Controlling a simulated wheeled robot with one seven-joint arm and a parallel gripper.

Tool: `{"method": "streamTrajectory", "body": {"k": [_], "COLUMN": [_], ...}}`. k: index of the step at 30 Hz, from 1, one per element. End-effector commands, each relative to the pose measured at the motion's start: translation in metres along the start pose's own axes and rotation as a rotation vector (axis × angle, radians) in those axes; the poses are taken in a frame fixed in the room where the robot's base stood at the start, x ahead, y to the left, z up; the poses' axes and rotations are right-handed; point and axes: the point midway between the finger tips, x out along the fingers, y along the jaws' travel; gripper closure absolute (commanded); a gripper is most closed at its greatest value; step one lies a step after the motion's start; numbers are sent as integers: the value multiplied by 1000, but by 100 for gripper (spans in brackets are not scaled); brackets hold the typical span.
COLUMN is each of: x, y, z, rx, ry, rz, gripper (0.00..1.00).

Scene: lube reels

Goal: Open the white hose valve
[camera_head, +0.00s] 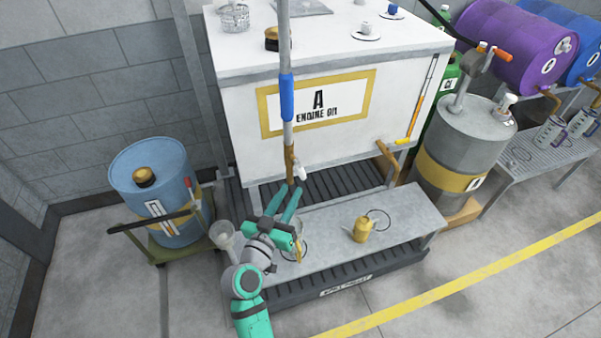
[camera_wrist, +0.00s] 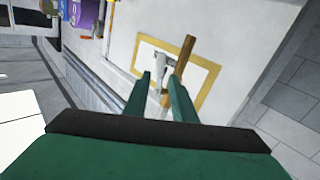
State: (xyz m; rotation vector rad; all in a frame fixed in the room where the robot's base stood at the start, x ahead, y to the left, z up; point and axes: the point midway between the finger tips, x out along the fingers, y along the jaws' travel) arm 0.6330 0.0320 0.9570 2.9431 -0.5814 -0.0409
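The white hose valve (camera_head: 300,172) sits near the bottom of the hanging hose's brown pipe (camera_head: 290,160), in front of the white tank. In the wrist view the white valve (camera_wrist: 160,68) shows just ahead of and between my fingertips, with the brown pipe (camera_wrist: 178,66) beside it on the right. My gripper (camera_head: 290,188) is just below the valve, pointing up at it. In the wrist view my gripper (camera_wrist: 163,86) is open, its two green fingers apart. Whether a finger touches the pipe or valve, I cannot tell.
The white engine oil tank (camera_head: 228,120) stands behind. A grey bench (camera_head: 400,215) with a yellow oil can (camera_head: 362,229) is below right of my gripper. A blue drum (camera_head: 155,185) on a cart stands left; a grey drum (camera_head: 455,145) stands right. The front floor is clear.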

Motion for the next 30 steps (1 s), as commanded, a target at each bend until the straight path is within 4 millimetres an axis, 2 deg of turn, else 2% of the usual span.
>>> {"method": "streamTrajectory", "body": {"k": [9,15,21,29,30], "x": [56,82,92,92,93], "y": [1,1,0,1,2], "z": [-1,0,0,0,1], "rx": [0,-1,0,0,0], "ry": [1,0,0,-1,-1], "rz": [1,1,-1,0,2], "gripper": [76,76,76,76,86]}}
